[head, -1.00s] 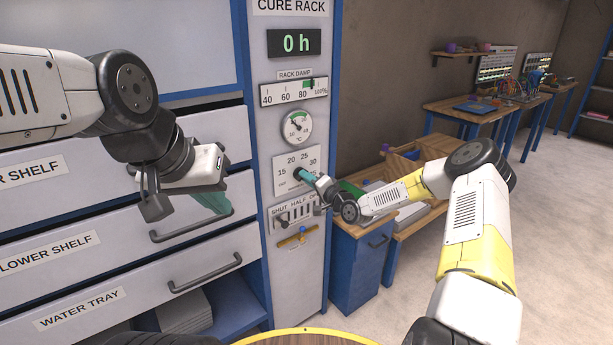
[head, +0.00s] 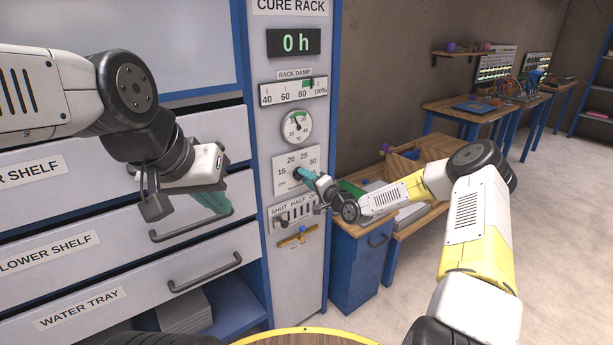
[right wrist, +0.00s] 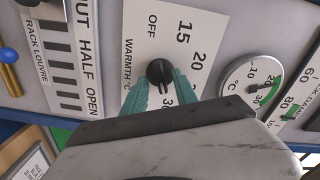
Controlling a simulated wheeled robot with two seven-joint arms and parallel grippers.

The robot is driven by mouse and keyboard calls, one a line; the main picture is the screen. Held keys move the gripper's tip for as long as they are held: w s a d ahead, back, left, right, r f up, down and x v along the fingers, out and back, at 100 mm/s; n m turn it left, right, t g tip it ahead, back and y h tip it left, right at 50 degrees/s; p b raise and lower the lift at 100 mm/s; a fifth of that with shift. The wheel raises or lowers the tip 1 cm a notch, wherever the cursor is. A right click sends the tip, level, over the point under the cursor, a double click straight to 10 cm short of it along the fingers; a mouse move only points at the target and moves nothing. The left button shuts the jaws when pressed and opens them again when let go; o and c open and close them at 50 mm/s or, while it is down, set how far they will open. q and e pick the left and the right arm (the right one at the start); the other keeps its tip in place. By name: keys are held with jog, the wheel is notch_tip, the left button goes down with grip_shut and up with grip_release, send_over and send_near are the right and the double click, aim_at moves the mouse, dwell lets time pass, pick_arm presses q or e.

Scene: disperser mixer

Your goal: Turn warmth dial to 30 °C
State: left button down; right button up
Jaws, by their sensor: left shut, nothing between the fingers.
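The warmth dial (right wrist: 160,73) is a black knob on a white plate marked OFF, 15, 20 and 30. In the right wrist view its light pointer mark faces down toward the 30. My right gripper (right wrist: 160,82) has its teal fingers on both sides of the knob and appears closed on it. In the head view, the right gripper (head: 307,178) reaches the warmth plate (head: 283,183) and partly covers the knob. My left gripper (head: 222,207) is shut and empty, in front of the drawers at the left.
The round thermometer gauge (head: 297,126) and the rack damp scale (head: 293,90) are above the dial. A wooden bench (head: 410,170) stands to the right.

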jog(key=v, duration=0.7)
jog(key=shift+s+d, duration=0.25)
jog(key=shift+s, duration=0.05)
jog(key=s+d+r+n+g+h, duration=0.3)
jog(key=s+d+r+h, duration=0.15)
jog(key=s+r, duration=0.4)
jog(key=s+d+r+n+g+h, duration=0.45)
jog(key=s+r, duration=0.25)
jog(key=s, duration=0.3)
jog(key=s+r, duration=0.3)
jog(key=s, duration=0.8)
jog(key=s+r, duration=0.3)
jog(key=s, duration=0.8)
jog(key=shift+r+g+y, duration=0.15)
jog(key=shift+g+y, duration=0.15)
jog(key=shift+g, duration=0.15)
